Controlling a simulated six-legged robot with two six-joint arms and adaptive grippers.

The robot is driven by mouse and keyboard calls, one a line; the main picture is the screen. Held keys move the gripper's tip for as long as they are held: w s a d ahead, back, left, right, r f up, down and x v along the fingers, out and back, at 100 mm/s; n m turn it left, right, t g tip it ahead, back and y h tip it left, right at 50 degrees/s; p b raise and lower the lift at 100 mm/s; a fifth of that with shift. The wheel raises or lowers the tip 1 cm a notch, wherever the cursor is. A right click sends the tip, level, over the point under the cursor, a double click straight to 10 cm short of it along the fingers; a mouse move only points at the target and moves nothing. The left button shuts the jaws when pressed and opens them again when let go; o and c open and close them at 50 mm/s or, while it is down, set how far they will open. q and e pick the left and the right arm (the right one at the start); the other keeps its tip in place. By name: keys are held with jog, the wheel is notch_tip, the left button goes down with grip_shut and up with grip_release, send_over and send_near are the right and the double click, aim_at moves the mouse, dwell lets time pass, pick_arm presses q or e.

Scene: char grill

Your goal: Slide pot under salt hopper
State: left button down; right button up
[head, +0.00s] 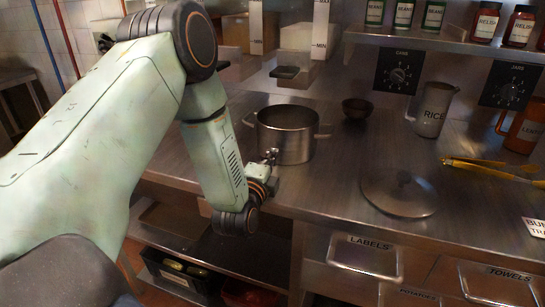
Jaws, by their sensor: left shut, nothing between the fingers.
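A steel pot (296,148) with two side handles stands upright and open on the steel counter (330,200). My left gripper (270,156) is shut and empty, low at the pot's front left side. I cannot tell whether its fingertips touch the pot wall. Behind the pot, two hoppers hang on the wall, a left one (256,30) and a right one (320,30) marked MAX and MIN. No salt label is readable on either. A dark outlet (288,72) sits below the right hopper, behind the pot. My right gripper is out of view.
A small dark bowl (356,108) stands right of the pot. A round lid (399,194) lies front right. Jars line the shelf (450,42) above.

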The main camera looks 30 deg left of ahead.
pick_arm(q)
jog(key=shift+w+a, duration=0.2)
jog(key=shift+w, duration=0.2)
jog(key=shift+w+a+f, duration=0.25)
jog(key=shift+w+f, duration=0.15)
jog(key=shift+w, duration=0.05)
jog(key=shift+s+d+r, duration=0.25)
jog(key=shift+r, duration=0.05)
jog(key=x, duration=0.7)
jog(key=shift+w+a+f, duration=0.15)
jog(key=shift+w+a, duration=0.05)
jog(key=shift+w, duration=0.15)
